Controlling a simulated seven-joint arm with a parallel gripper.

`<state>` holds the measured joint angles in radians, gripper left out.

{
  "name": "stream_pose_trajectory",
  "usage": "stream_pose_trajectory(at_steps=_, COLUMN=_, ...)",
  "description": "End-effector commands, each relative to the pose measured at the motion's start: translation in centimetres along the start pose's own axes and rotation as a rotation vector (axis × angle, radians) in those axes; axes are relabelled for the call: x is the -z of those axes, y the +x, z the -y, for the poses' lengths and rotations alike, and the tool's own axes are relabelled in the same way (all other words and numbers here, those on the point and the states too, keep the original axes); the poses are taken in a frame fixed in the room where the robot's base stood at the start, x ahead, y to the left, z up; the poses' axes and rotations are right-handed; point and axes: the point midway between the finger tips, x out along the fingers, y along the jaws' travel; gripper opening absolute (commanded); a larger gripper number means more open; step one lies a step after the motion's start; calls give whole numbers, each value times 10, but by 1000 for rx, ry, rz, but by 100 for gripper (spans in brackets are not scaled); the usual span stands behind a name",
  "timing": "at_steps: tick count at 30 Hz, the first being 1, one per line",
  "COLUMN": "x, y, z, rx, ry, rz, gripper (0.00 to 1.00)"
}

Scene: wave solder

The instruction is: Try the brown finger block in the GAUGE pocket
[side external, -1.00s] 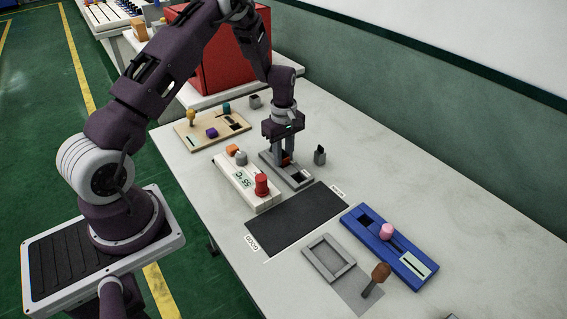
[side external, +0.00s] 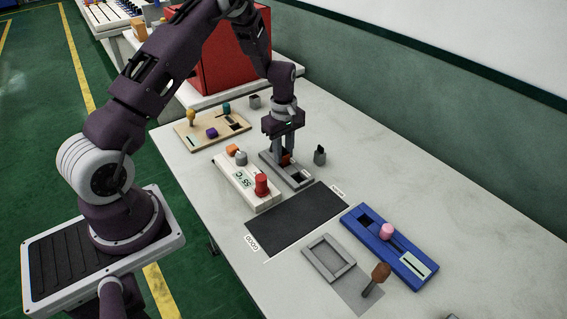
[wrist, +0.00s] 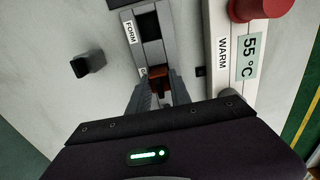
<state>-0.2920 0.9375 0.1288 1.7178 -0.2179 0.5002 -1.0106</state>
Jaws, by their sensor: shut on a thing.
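The brown finger block (side external: 285,159) is between the fingers of my gripper (side external: 284,161), which is shut on it. In the wrist view the block (wrist: 158,77) looks reddish brown, with my fingertips (wrist: 160,90) on either side. It is at the rear pocket of a grey two-pocket gauge plate (side external: 298,184). In the wrist view the plate (wrist: 152,52) has a FORM label by its empty dark pocket; the label by the block is mostly hidden. I cannot tell how deep the block sits in the pocket.
A white warmer (side external: 248,190) reading 55 °C, with a red knob (side external: 261,184), stands close beside the plate. A small dark grey block (side external: 320,156) stands on the other side. A black mat (side external: 297,217), blue fixture (side external: 400,252) and grey tray (side external: 328,259) lie nearer the camera.

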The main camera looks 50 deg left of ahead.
Motion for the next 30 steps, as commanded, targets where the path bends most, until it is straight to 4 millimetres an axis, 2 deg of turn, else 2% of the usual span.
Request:
stream_pose_trajectory(at_steps=23, x=0, y=-10, z=0, rx=0, ry=0, rz=0, gripper=0)
stream_pose_trajectory(at_steps=30, x=0, y=-24, z=0, rx=-1, ry=0, rz=-1, gripper=0)
